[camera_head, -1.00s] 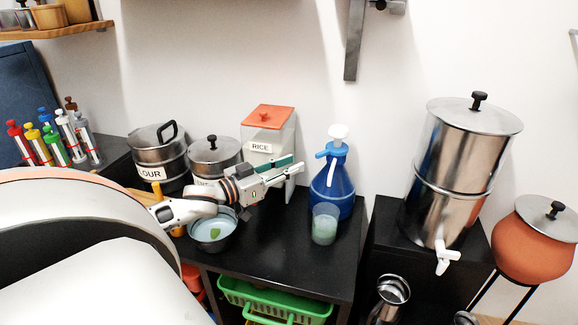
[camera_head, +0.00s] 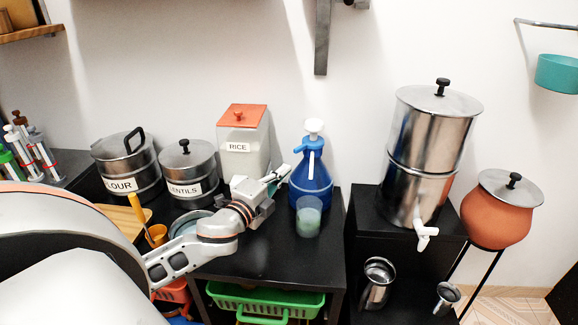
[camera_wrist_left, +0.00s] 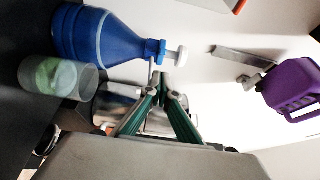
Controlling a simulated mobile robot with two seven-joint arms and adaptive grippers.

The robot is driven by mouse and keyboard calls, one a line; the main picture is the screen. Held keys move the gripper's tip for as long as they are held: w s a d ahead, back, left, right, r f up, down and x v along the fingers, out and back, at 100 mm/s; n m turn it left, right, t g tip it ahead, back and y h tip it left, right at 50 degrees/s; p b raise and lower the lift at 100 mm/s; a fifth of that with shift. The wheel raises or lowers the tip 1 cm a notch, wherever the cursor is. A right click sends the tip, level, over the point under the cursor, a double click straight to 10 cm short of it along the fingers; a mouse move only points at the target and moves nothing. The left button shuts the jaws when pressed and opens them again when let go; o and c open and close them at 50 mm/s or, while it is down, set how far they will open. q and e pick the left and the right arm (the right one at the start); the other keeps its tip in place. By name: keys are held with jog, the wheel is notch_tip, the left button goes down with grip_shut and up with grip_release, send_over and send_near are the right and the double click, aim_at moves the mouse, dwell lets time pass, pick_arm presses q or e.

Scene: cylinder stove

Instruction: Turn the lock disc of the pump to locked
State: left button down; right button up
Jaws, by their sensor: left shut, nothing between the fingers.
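The pump is a blue bottle (camera_head: 312,188) with a white pump head (camera_head: 314,126) and a thin white spout hanging down its front. A blue lock disc (camera_head: 313,145) sits as a collar under the head, with a tab toward the left. My left gripper (camera_head: 284,172) is shut and empty, just left of the bottle's shoulder. In the left wrist view the bottle (camera_wrist_left: 105,38) lies sideways, with the lock disc (camera_wrist_left: 155,51) and white head just beyond the closed green-and-grey fingertips (camera_wrist_left: 164,82). I cannot tell whether they touch. My right gripper is not in view.
A cloudy glass (camera_head: 308,216) stands in front of the bottle. The rice container (camera_head: 243,145) is behind the left gripper, with lentils (camera_head: 188,170) and flour (camera_head: 126,168) pots farther left. A steel dispenser (camera_head: 432,150) stands right. Bare black tabletop (camera_head: 275,258) lies in front.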

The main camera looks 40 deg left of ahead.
pick_arm(q)
send_near(309, 148)
jog(key=w, duration=0.2)
jog(key=shift+w+a, duration=0.15)
jog(key=shift+w, duration=0.85)
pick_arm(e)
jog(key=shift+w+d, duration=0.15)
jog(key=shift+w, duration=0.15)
